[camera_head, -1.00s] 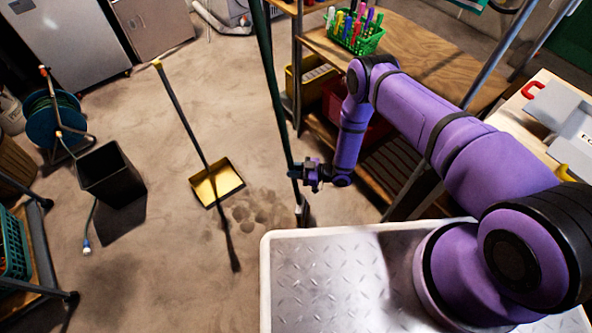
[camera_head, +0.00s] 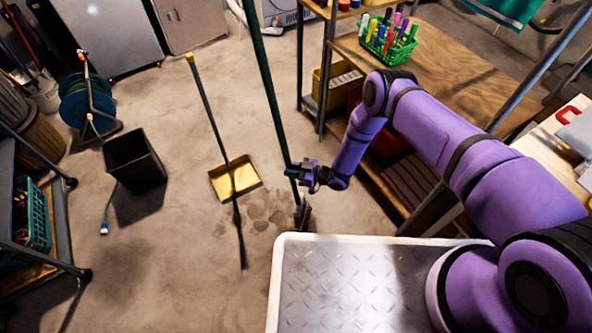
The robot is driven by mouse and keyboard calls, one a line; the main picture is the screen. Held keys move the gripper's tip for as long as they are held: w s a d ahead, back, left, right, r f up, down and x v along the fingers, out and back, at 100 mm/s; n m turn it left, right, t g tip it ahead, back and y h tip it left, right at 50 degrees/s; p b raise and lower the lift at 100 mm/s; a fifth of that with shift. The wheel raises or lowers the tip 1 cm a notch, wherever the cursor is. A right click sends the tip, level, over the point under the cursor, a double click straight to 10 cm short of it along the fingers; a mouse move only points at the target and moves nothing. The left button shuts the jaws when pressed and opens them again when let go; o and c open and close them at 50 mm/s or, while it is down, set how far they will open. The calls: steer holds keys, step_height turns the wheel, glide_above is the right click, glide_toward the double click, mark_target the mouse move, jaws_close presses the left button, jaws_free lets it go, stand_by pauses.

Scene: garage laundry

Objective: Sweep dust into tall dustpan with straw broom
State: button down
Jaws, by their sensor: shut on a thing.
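My gripper (camera_head: 300,176) is shut on the dark green handle of the broom (camera_head: 268,88). The handle stands nearly upright, leaning a little to the left at its top, which runs out of the picture. The broom's head, at the floor behind the edge of my base, is dark and only partly clear. The yellow tall dustpan (camera_head: 222,182) lies on the floor left of the broom, its long black handle standing up with a yellow tip. Dark dust patches (camera_head: 266,215) lie on the floor between the dustpan and the broom's lower end.
A black bin (camera_head: 135,160) and a hose reel (camera_head: 90,100) stand to the left. A wooden shelf (camera_head: 437,65) with a green basket (camera_head: 390,42) of coloured markers is at the right, close to my arm. Open concrete floor lies around the dustpan.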

steer(key=r+x, duration=0.1)
steer(key=x, duration=1.6)
steer(key=shift+a+r, duration=0.15)
steer(key=shift+a, duration=0.15)
steer(key=shift+w+r, duration=0.1)
stand_by(0.3)
steer(key=shift+d+r, duration=0.35)
steer(key=shift+r, duration=0.45)
steer(key=shift+d+r, duration=0.35)
steer(key=shift+r, duration=0.45)
steer(key=shift+d+r, duration=0.3)
steer(key=shift+r, duration=0.5)
